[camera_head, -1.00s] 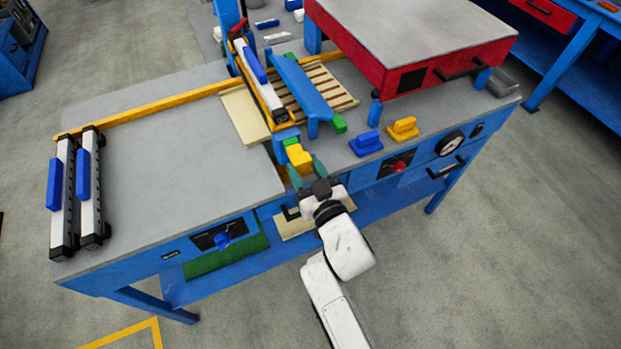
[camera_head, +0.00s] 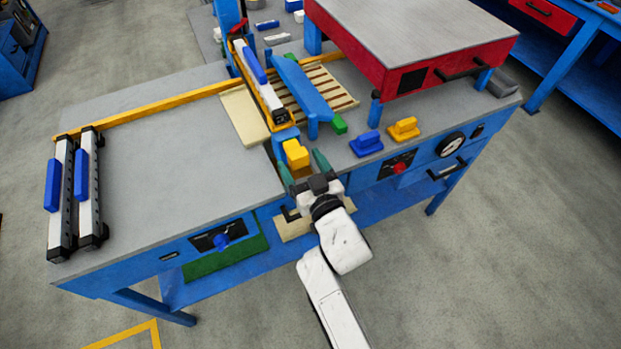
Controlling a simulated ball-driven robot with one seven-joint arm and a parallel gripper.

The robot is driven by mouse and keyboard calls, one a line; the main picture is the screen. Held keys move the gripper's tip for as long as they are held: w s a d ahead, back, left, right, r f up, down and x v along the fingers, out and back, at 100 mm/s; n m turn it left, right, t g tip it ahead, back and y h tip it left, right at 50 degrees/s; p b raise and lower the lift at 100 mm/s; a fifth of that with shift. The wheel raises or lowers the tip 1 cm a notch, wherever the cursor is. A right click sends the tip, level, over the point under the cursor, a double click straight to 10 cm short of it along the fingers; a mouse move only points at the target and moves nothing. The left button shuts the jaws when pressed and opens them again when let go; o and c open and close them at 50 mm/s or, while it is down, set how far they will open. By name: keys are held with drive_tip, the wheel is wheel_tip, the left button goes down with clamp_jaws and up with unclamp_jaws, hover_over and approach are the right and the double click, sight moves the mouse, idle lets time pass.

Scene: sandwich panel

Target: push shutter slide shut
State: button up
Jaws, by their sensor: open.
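A yellow block (camera_head: 297,156) sits at the front edge of the workbench, at the near end of a narrow blue channel; I take it for the shutter slide's handle, though I cannot be sure. My gripper (camera_head: 303,170) is open, its green fingertips spread to either side of the block's near end. I cannot tell whether either finger touches it. The slide's other parts are hard to make out, and the gripper hides some of the bench edge.
A white bar with a blue grip (camera_head: 258,75) lies in an orange frame behind the block. A blue bridge (camera_head: 303,88) spans a slatted pallet (camera_head: 332,88). The grey bench top (camera_head: 180,150) at left is mostly clear.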

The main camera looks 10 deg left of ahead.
drive_tip(key=p+v, duration=0.3)
drive_tip(key=v, duration=0.6)
drive_tip(key=shift+p, duration=0.35)
idle(0.3)
idle(0.4)
drive_tip(key=s+d+f+m+g+h, duration=0.2)
drive_tip(key=d+f+m+h, duration=0.15)
drive_tip(key=d, duration=0.65)
drive_tip(key=s+d+f+m+g+h, duration=0.25)
drive_tip(key=d+h, duration=0.25)
drive_tip(key=d, duration=0.5)
drive_tip(key=s+d+g+h, duration=0.1)
drive_tip(key=s+d+g, duration=0.3)
drive_tip(key=s, duration=0.7)
drive_tip(key=s+d+m+g, duration=0.1)
drive_tip(key=s+d+g, duration=0.4)
drive_tip(key=s, duration=0.6)
drive_tip(key=shift+s+d+f+m+h+b, duration=0.2)
drive_tip(key=shift+d+f+m+h+b, duration=0.15)
drive_tip(key=shift+d, duration=0.65)
drive_tip(key=shift+g, duration=0.25)
